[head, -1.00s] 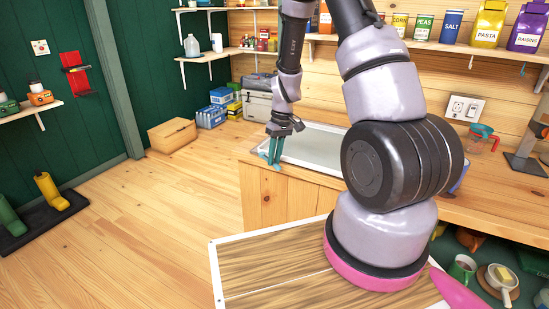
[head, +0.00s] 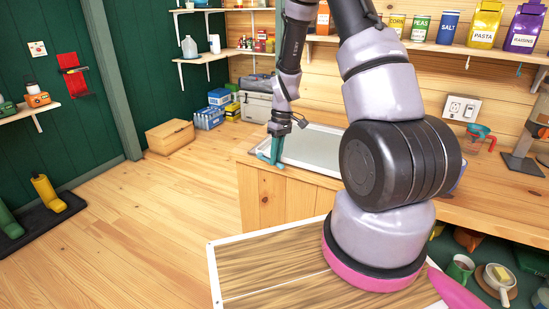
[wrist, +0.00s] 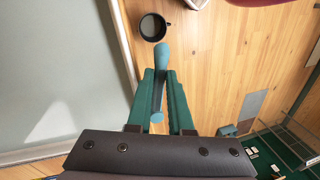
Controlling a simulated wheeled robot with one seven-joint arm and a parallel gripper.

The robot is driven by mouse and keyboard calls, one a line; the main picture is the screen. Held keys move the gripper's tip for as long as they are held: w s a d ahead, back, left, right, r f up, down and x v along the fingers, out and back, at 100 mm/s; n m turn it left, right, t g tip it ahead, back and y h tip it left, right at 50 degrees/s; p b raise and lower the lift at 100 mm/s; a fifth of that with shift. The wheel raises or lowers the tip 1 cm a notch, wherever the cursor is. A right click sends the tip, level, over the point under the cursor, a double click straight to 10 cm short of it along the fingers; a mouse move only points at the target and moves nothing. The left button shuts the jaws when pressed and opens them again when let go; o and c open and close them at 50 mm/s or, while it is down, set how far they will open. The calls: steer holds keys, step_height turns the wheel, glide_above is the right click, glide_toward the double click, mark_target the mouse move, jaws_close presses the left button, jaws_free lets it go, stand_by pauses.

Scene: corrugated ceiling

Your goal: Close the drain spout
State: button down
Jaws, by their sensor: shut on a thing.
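My gripper (head: 270,158) is at the left front corner of the sink tray in the head view, pointing down. In the wrist view its teal fingers (wrist: 161,73) are closed around a light-blue piece, which looks like the drain spout's handle (wrist: 162,54). One rounded end of it sticks out past the fingertips, and another light-blue end shows between the fingers lower down.
The sink tray (head: 318,146) is set in the wooden counter (head: 275,203). A dark round container (wrist: 152,27) is near the handle in the wrist view. A cardboard box (head: 170,136) stands by the back wall. The floor left of the counter is clear.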

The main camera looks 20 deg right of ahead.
steer(key=c, duration=0.8)
jaws_free()
steer(key=r+n, duration=0.5)
steer(key=n, duration=0.1)
steer(key=r+n, duration=0.4)
steer(key=n, duration=0.2)
steer(key=r+n, duration=0.5)
steer(key=n, duration=0.2)
steer(key=shift+s+a+r, duration=0.35)
